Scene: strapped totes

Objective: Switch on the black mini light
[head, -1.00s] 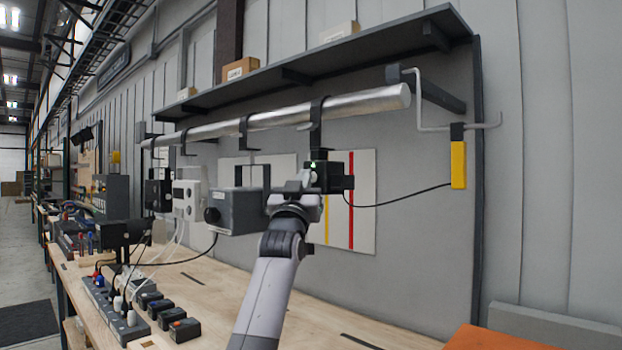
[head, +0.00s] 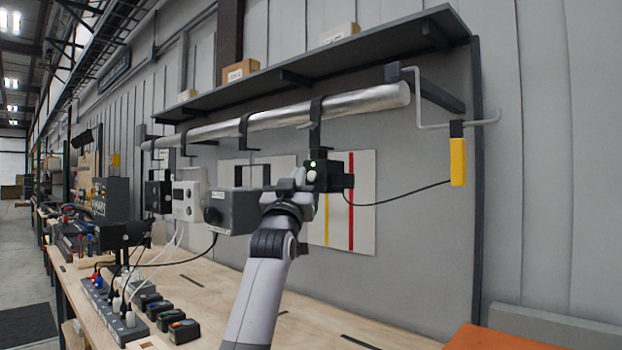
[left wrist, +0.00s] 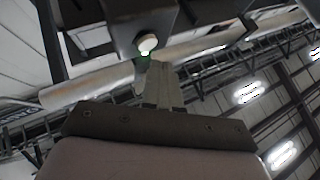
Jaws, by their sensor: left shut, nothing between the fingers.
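A small black box (head: 338,177), which I take to be the black mini light, hangs by a hook from the silver rail. Its near face has a small green glow and a pale round button. In the left wrist view the box (left wrist: 122,22) is at the top, and the pale button (left wrist: 147,43) has a green glow at its lower edge. My left gripper (head: 302,179) is just left of the box in the head view, shut and empty. In the left wrist view its closed fingertips (left wrist: 160,68) are close to the button; I cannot tell whether they touch. My right gripper is not in view.
The silver rail (head: 370,99) runs under a dark shelf (head: 300,77). A grey box (head: 238,212) and a white unit (head: 187,200) hang left of my gripper. A power strip (head: 106,308) lies on the bench.

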